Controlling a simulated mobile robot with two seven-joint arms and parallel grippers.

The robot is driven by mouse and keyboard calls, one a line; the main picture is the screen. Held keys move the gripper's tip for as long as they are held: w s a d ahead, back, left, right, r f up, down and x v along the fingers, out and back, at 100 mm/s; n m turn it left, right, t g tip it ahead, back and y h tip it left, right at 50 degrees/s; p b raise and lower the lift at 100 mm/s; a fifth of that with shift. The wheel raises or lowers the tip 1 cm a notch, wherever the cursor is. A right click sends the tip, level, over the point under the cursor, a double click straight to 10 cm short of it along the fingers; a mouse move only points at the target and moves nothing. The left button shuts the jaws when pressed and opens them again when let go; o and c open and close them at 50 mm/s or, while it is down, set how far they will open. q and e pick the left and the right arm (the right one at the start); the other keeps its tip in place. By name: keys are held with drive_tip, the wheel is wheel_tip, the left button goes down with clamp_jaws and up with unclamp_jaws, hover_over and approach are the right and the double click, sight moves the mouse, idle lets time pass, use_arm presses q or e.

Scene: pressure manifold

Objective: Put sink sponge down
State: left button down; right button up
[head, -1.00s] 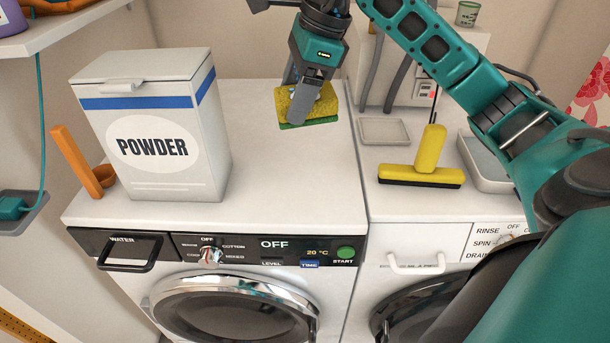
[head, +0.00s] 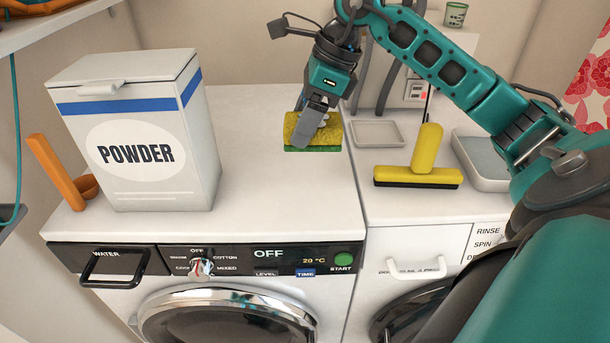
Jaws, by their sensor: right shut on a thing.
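The sink sponge (head: 326,138) is yellow on top with a green layer below. It is at the back right of the white washing machine's top (head: 262,185). My right gripper (head: 308,132) is shut on the sponge, with one grey finger across its front face; the other finger is mostly hidden behind. I cannot tell for sure whether the sponge touches the machine top or hangs just above it. My left gripper does not show.
A powder box (head: 150,150) and an orange scoop (head: 62,172) stand on the left of the machine top. To the right are a shallow grey tray (head: 377,133), a yellow squeegee (head: 418,174) and a scale-like grey box (head: 484,160). The middle of the machine top is clear.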

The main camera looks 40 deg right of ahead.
sight(332, 121)
wheel_tip(332, 121, down, 7)
drive_tip(key=shift+f+b, duration=0.1)
drive_tip(key=shift+b, duration=0.35)
wheel_tip(332, 121, down, 4)
drive_tip(key=shift+f+b, duration=0.1)
drive_tip(key=shift+b, duration=0.25)
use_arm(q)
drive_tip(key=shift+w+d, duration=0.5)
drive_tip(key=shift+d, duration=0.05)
use_arm(e)
drive_tip(key=o, duration=0.9)
drive_tip(key=shift+f, duration=0.2)
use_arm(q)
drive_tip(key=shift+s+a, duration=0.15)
use_arm(e)
drive_tip(key=v, duration=1.3)
drive_tip(key=shift+s+a+r, duration=0.1)
drive_tip(key=shift+s+a, duration=0.05)
drive_tip(key=shift+a, duration=0.15)
